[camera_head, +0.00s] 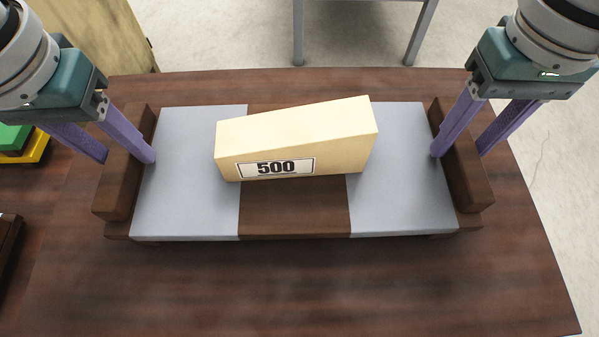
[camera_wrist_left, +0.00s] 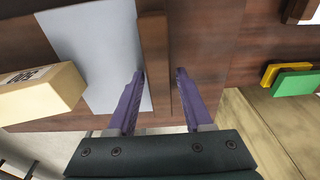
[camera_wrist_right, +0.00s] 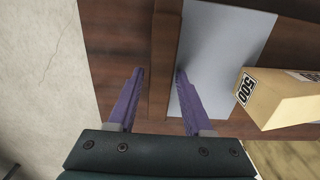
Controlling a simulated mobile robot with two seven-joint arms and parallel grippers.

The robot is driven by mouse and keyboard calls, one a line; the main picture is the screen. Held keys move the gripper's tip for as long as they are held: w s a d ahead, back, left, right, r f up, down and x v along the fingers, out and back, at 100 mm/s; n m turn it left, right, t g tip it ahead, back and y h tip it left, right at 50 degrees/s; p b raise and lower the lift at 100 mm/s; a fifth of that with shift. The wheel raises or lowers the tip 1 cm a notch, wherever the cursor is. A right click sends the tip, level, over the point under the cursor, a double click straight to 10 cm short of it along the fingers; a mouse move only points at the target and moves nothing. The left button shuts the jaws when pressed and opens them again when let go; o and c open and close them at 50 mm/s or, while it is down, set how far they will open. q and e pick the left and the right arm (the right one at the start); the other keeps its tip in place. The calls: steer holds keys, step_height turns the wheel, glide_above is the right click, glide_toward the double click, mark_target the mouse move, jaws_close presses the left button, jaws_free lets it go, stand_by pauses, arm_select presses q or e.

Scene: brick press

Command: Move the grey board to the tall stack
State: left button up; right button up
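A flat board with two grey panels (camera_head: 187,215) and a brown middle strip (camera_head: 294,212) lies on the dark wooden table. Brown upright bars stand at its left end (camera_head: 119,190) and right end (camera_head: 468,185). A cream wedge-shaped block (camera_head: 290,135) labelled 500 sits on its middle. My left gripper (camera_head: 128,158) is open, its purple fingers on either side of the left bar (camera_wrist_left: 155,60). My right gripper (camera_head: 459,153) is open, its fingers on either side of the right bar (camera_wrist_right: 165,60). I cannot tell whether any fingertip touches a bar. No tall stack is clearly identifiable.
Green (camera_head: 12,137) and yellow (camera_head: 38,148) pieces lie at the left picture edge, and a dark brown object (camera_head: 8,240) is below them. A pale wooden surface (camera_head: 95,35) is at the upper left. The table in front of the board (camera_head: 300,290) is clear.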

arm_select(q)
steer(key=shift+o, duration=0.9)
arm_select(e)
steer(key=shift+o, duration=0.9)
steer(key=shift+r, duration=0.3)
arm_select(q)
step_height(320, 180, up, 12)
steer(key=s, duration=0.1)
steer(key=shift+s, duration=0.25)
arm_select(e)
step_height(320, 180, up, 12)
steer(key=shift+f, duration=0.25)
